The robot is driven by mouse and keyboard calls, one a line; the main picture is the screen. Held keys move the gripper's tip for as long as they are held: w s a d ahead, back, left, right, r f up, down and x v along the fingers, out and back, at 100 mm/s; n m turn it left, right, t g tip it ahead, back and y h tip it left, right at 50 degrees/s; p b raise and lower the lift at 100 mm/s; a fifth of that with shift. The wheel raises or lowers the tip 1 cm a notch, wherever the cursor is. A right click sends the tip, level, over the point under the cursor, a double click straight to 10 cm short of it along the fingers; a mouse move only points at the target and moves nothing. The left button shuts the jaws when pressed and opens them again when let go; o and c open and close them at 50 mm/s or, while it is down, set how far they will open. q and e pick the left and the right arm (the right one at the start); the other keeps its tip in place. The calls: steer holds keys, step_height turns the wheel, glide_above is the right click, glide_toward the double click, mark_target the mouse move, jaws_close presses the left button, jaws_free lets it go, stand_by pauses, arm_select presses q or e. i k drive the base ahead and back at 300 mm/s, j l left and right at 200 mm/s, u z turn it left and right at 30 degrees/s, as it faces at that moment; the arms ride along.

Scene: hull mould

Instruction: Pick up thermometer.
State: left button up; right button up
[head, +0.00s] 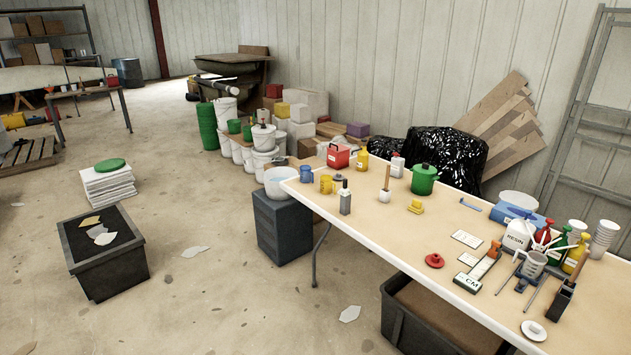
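A long folding table (400,235) with a pale top runs from the middle to the lower right of the head view. Many small things stand on it, and I cannot tell surely which is the thermometer. A grey upright object (345,199) stands near the table's left edge. A slim device with an orange part (484,266) lies towards the right, beside a label reading CM. Thin grey rods (531,298) lie near a grey measuring cup (534,264). Neither of my grippers is in view.
Bottles (546,232), stacked cups (604,238) and a blue box (518,213) crowd the table's right end. A green pot (424,179) stands at the back. A dark bin (430,318) is under the table. Open floor (220,290) lies left of it.

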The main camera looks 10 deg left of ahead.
mark_target(344, 191)
steer(key=i+z, duration=0.15)
steer(key=i, duration=0.4)
steer(key=i+j+z, duration=0.2)
steer(key=i, duration=0.3)
steer(key=i+j+z, duration=0.15)
steer(key=i, duration=0.4)
steer(key=i+j+z, duration=0.15)
steer(key=i+j, duration=0.15)
steer(key=i, duration=0.2)
